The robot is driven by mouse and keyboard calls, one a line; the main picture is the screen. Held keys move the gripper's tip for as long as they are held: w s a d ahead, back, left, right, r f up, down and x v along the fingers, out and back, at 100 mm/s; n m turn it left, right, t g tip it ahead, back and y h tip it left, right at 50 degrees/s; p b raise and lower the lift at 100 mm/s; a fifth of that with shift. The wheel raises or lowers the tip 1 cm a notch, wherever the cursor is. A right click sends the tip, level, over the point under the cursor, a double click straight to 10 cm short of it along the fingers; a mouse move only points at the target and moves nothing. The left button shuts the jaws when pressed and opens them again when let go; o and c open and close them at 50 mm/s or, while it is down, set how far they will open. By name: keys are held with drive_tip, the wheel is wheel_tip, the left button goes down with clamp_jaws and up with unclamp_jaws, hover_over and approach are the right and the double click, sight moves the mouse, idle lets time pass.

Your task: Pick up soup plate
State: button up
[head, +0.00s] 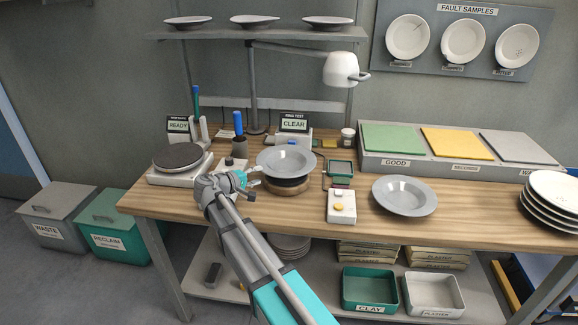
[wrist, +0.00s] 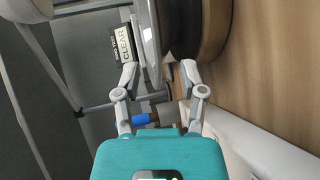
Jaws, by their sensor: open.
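A grey soup plate (head: 286,159) lies level on a round stand with a dark top and wooden base (head: 287,188). My gripper (head: 254,183) is at the plate's left edge, open and empty. In the wrist view the plate (wrist: 149,42) appears edge-on, and its rim reaches toward the gap between the open fingertips (wrist: 160,72); I cannot tell whether they touch it. The stand's wooden base (wrist: 215,30) is to the right there. A second grey soup plate (head: 404,195) lies on the table to the right, clear of the gripper.
On the wooden table (head: 450,214), a scale-like device with a round dark plate (head: 179,156) stands left, and a small white box (head: 341,207) right of the stand. A lamp (head: 341,69) hangs behind. A white plate stack (head: 553,194) stands far right; sorting pads (head: 457,143) are behind.

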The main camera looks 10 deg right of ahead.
sight(265, 171)
drive_tip(key=shift+b+x, duration=0.35)
drive_tip(key=shift+x, duration=1.8)
drive_tip(key=shift+w+a, duration=0.1)
drive_tip(key=shift+c, duration=0.2)
drive_tip(key=shift+r, duration=0.1)
clamp_jaws()
